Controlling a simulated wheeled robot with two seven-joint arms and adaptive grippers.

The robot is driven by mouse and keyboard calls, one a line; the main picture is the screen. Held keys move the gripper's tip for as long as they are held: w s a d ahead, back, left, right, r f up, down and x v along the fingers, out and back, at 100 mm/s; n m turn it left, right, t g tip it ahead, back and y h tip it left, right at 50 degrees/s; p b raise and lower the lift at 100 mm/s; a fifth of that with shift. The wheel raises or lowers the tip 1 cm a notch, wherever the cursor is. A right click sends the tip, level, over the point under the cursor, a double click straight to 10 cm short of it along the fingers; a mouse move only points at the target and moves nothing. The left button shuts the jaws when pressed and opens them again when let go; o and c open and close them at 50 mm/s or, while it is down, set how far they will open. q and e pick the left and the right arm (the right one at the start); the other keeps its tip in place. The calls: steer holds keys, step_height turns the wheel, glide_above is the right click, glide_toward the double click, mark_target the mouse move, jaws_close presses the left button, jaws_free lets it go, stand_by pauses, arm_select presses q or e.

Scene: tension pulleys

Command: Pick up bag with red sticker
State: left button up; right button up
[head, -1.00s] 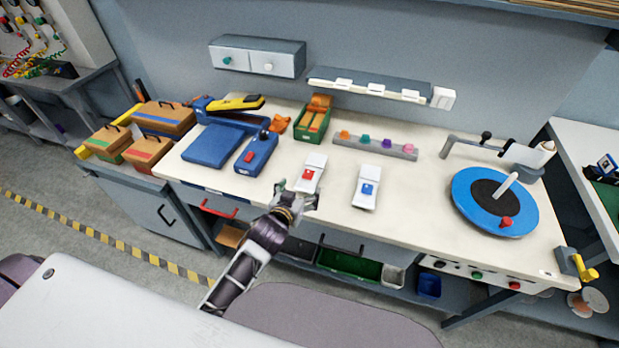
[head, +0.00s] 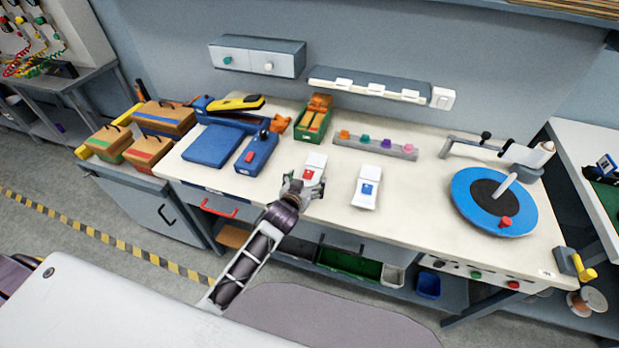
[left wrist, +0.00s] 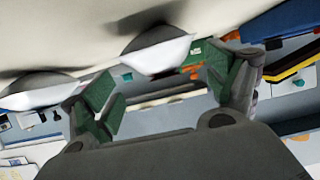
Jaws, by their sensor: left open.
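The white bag with the red sticker (head: 315,162) lies on the workbench near its front edge. My left gripper (head: 303,187) is at the bag's near end, and its fingers cover part of that end in the head view. In the left wrist view the two green-padded fingers of my left gripper (left wrist: 165,82) are spread apart. A white bag shape (left wrist: 158,54) shows just beyond the gap between them; no red sticker shows there. Whether the fingers touch the bag cannot be told. My right gripper is not in view.
A white bag with a blue sticker (head: 366,188) lies to the right. A blue device (head: 257,153) is to the left, and a green box (head: 313,122) and a grey peg rail (head: 375,146) are behind. A blue turntable (head: 470,190) stands at the right.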

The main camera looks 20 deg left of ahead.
mark_target(310, 174)
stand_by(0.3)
arm_select(q)
steer(key=shift+p+x, duration=0.35)
steer(key=shift+x, duration=2.25)
steer(key=shift+a+r, duration=0.1)
steer(key=shift+a, duration=0.05)
steer(key=shift+c, duration=0.5)
steer(key=c, duration=1.1)
